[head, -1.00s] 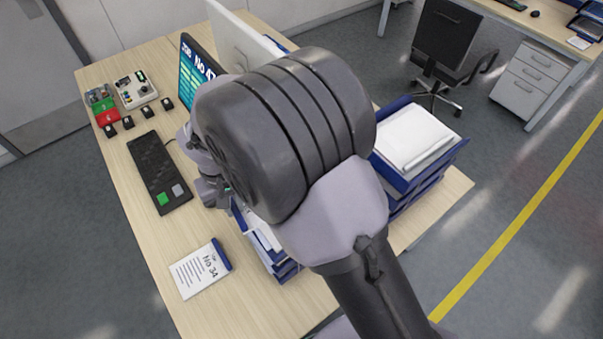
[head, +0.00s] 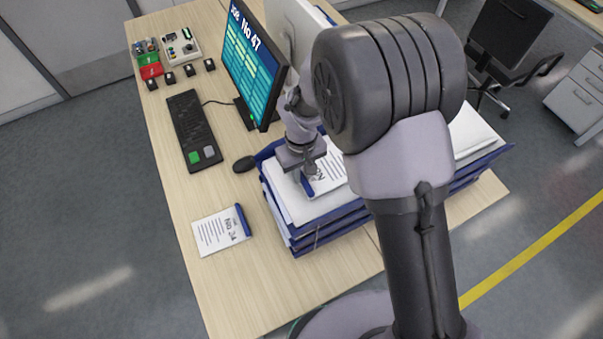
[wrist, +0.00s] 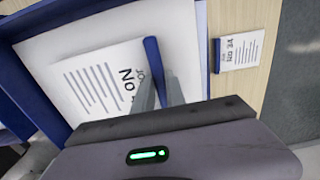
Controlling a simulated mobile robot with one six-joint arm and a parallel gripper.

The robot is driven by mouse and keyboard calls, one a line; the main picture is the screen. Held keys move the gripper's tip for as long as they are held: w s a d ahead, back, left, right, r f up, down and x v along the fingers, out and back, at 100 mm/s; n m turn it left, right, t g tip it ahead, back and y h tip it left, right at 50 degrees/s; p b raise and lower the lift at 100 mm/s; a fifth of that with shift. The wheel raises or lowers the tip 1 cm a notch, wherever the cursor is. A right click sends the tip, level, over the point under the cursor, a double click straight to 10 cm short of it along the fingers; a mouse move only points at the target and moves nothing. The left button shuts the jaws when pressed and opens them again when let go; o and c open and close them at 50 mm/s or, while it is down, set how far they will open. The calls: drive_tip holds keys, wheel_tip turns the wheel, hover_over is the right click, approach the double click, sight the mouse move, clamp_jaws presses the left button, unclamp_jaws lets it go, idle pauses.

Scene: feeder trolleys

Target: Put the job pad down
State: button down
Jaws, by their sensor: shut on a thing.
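My gripper (head: 304,180) is over the front stack of blue paper trays (head: 318,232), and its fingers are shut on the blue bound edge of a white job pad (head: 328,174). In the wrist view the fingers (wrist: 162,86) grip that blue edge, and the held pad (wrist: 95,82) lies flat over the white paper in the top tray (wrist: 50,22). I cannot tell whether it touches the paper. Its number is partly hidden by the fingers. A second pad, marked No 34 (head: 221,231), lies on the desk left of the trays; it also shows in the wrist view (wrist: 238,50).
The monitor (head: 252,65) reads Job No 47 and stands behind my gripper. A black keyboard (head: 192,130), a mouse (head: 244,164) and several small boxes sit on the left of the desk (head: 235,290). Another tray stack (head: 480,165) is behind my arm.

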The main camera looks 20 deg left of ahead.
drive_tip(key=shift+w+a+f, duration=0.1)
drive_tip(key=shift+f, duration=0.5)
drive_tip(key=c, duration=1.4)
unclamp_jaws()
drive_tip(key=shift+o, duration=0.2)
